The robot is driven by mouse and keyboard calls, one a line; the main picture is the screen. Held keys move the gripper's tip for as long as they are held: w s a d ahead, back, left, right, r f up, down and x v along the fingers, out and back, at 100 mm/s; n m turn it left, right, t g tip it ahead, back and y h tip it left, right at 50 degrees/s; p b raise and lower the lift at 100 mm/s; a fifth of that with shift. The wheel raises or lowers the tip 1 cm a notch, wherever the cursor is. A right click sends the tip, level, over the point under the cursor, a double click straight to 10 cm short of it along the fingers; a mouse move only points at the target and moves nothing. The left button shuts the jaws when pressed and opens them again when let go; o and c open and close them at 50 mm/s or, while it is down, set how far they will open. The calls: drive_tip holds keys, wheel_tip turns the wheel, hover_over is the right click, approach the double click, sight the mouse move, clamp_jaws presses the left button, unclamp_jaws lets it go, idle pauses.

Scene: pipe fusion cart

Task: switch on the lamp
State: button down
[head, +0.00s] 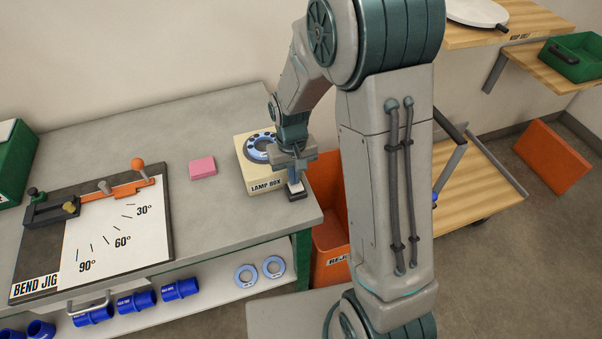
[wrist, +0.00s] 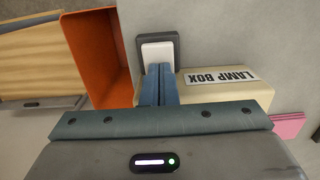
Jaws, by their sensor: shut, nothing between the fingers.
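The cream lamp box (head: 266,187) stands near the right end of the grey workbench, its label facing front. A blue ring with dark spots (head: 258,147) is on its top, partly behind my arm. A switch with a white rocker in a dark frame (wrist: 157,50) is beside the box; it also shows in the head view (head: 296,194). My gripper (wrist: 158,70) is shut and empty, with its fingertips over the near edge of the rocker. I cannot tell whether they touch it. In the head view my gripper (head: 295,180) is right above the switch. No lit lamp is visible.
A pink block (head: 203,167) lies left of the box. The bend jig (head: 115,225) with its orange lever fills the bench's left part. An orange reject bin (head: 328,262) stands off the bench's right end. Blue couplings and rings lie on the shelf below.

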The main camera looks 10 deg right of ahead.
drive_tip(key=shift+s+d+f, duration=0.15)
drive_tip(key=shift+s+f, duration=0.25)
drive_tip(key=shift+f, duration=0.1)
drive_tip(key=shift+s+f, duration=0.1)
drive_tip(key=shift+s, duration=0.35)
drive_tip(key=shift+d, duration=0.1)
drive_tip(key=r+p, duration=0.1)
drive_tip(key=r, duration=0.1)
drive_tip(key=w+r+p, duration=0.1)
drive_tip(key=r, duration=0.1)
drive_tip(key=r+p, duration=0.1)
drive_tip(key=r, duration=0.1)
drive_tip(key=shift+w+a, duration=0.2)
drive_tip(key=shift+w, duration=0.1)
wheel_tip(320, 180, up, 9)
drive_tip(key=b, duration=0.1)
drive_tip(key=shift+w+r+b, duration=0.15)
drive_tip(key=shift+w+b, duration=0.1)
drive_tip(key=shift+b, duration=0.1)
drive_tip(key=shift+a, duration=0.1)
